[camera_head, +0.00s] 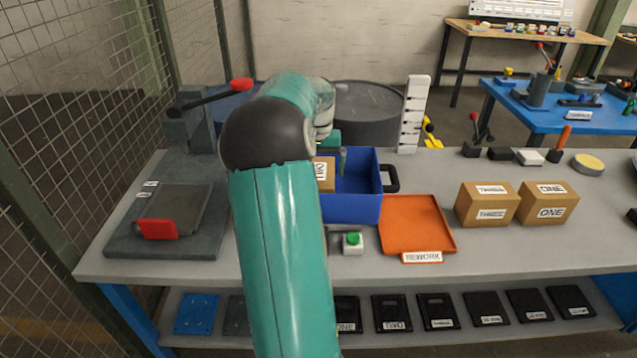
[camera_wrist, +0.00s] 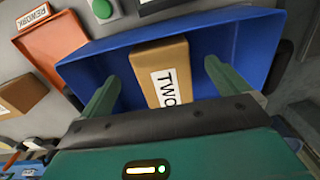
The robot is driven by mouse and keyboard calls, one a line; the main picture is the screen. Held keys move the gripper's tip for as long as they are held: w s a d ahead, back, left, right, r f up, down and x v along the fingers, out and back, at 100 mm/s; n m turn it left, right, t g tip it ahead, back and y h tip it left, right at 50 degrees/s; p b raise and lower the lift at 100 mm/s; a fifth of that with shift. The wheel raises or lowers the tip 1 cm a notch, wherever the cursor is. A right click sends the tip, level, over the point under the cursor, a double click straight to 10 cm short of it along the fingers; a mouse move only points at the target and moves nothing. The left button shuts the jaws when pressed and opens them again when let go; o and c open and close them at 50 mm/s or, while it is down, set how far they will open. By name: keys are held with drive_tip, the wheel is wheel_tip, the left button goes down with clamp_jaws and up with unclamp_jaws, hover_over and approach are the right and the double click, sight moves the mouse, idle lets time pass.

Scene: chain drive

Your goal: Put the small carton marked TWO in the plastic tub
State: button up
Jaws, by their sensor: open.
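The small brown carton marked TWO (camera_wrist: 162,73) is inside the blue plastic tub (camera_wrist: 250,42), in the wrist view. In the head view the carton (camera_head: 325,175) shows partly behind my arm, inside the tub (camera_head: 352,209) near its left side. My gripper (camera_wrist: 158,75) is open, with one green finger on each side of the carton and visible gaps between fingers and carton. In the head view my arm hides most of the gripper and the tub's left part.
An orange REWORK tray (camera_head: 416,224) lies right of the tub. Cartons marked THREE (camera_head: 487,205) and ONE (camera_head: 548,204) stand farther right. A green button box (camera_head: 352,243) sits in front of the tub. A grey press-like fixture (camera_head: 165,220) is at the left.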

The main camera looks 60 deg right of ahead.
drive_tip(key=shift+r, duration=0.8)
drive_tip(key=w+a+r+n+t, duration=0.1)
drive_tip(key=w+a+r+n, duration=0.15)
drive_tip(key=a, duration=0.65)
drive_tip(key=w+a+r+n+t, duration=0.1)
drive_tip(key=w+a+r, duration=0.25)
drive_tip(key=a, duration=0.55)
drive_tip(key=w+a+r+n+t, duration=0.15)
drive_tip(key=w+a, duration=0.25)
drive_tip(key=a, duration=0.5)
drive_tip(key=s+a+n+t, duration=0.1)
drive_tip(key=s+a+n, duration=0.3)
drive_tip(key=a, duration=0.9)
drive_tip(key=s+a+n+t, duration=0.1)
drive_tip(key=s+a+n, duration=0.3)
drive_tip(key=a, duration=0.9)
drive_tip(key=shift+s+a+f, duration=0.3)
drive_tip(key=shift+s+f, duration=0.15)
drive_tip(key=shift+s, duration=0.3)
